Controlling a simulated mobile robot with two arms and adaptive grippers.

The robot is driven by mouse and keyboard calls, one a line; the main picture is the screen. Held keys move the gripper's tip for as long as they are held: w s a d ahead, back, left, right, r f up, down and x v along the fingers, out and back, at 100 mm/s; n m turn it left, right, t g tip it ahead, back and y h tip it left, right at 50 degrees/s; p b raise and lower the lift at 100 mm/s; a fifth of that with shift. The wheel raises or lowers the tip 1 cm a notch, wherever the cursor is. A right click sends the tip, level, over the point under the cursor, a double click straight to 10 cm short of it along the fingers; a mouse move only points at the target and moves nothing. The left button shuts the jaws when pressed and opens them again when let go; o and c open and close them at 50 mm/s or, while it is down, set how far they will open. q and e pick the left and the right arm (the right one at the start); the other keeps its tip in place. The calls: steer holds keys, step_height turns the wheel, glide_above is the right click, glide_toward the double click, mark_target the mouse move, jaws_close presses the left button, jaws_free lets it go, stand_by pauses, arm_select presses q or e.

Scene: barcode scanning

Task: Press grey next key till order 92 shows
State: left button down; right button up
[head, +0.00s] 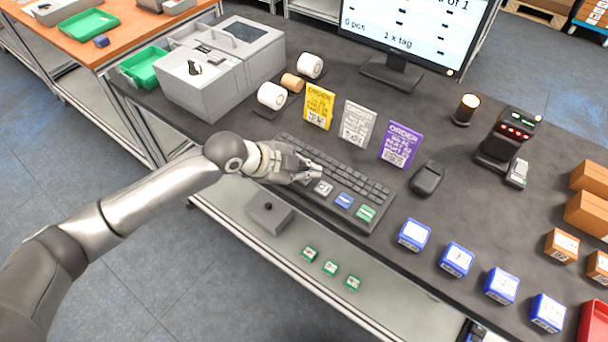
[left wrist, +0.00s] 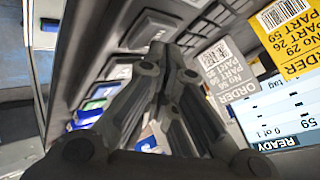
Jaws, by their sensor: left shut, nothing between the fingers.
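My left gripper (head: 314,174) is shut and empty over the front of the black keyboard (head: 350,183). Its fingertips are just beside the grey key (head: 324,188) in the head view; I cannot tell whether they touch it. A blue key (head: 344,201) and a green key (head: 366,213) sit to its right. The monitor (head: 415,30) shows "0 pcs" and "1 x tag"; its top is cut off. In the left wrist view the screen (left wrist: 285,125) reads "59", "0 of 1" and "READY". The shut fingers (left wrist: 158,52) fill the middle there. My right gripper is not in view.
Yellow (head: 319,107), white (head: 357,124) and purple (head: 400,145) order cards stand behind the keyboard. A dark mouse-like device (head: 427,178) lies to its right. Several blue boxes (head: 414,235) line the front edge. A grey printer (head: 225,65) stands at the back left.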

mark_target(306, 179)
arm_select(q)
steer(key=shift+f, duration=0.3)
steer(key=shift+r, duration=0.1)
stand_by(0.4)
steer(key=shift+r+p, duration=0.75)
steer(key=shift+r, duration=0.05)
steer(key=shift+r, duration=0.25)
step_height(306, 179, up, 5)
steer(key=p, duration=0.4)
steer(key=shift+f+p, duration=0.2)
steer(key=shift+p, duration=0.1)
steer(key=shift+f, duration=0.1)
